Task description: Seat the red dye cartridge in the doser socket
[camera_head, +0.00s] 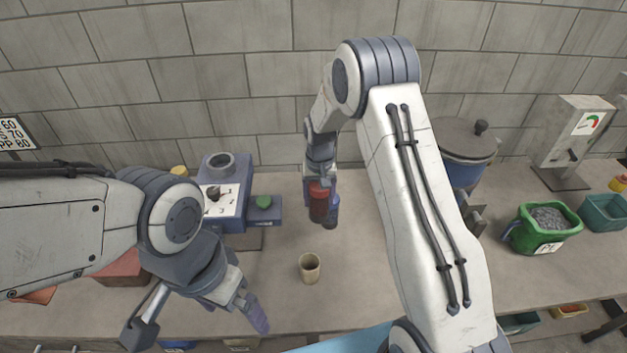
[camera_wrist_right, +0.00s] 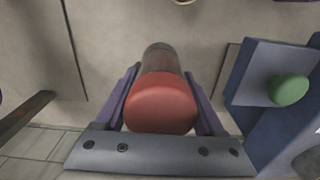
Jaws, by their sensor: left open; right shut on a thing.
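The red dye cartridge (camera_head: 318,204) is upright in my right gripper (camera_head: 322,192), its red cap (camera_wrist_right: 160,104) showing between the two fingers in the right wrist view. My right gripper is shut on it above the bench, right of the doser. The blue doser (camera_head: 222,190) stands against the back wall with a round socket (camera_head: 219,160) on its top and a green button (camera_head: 263,202) on its side box. The socket looks dark inside. My left gripper (camera_head: 250,308) is open and empty near the bench's front edge.
A beige cup (camera_head: 310,267) stands on the bench below the cartridge. At the right are a blue pot (camera_head: 466,165), a green tub of grey grains (camera_head: 546,228) and a dial scale (camera_head: 572,145). The middle bench is mostly clear.

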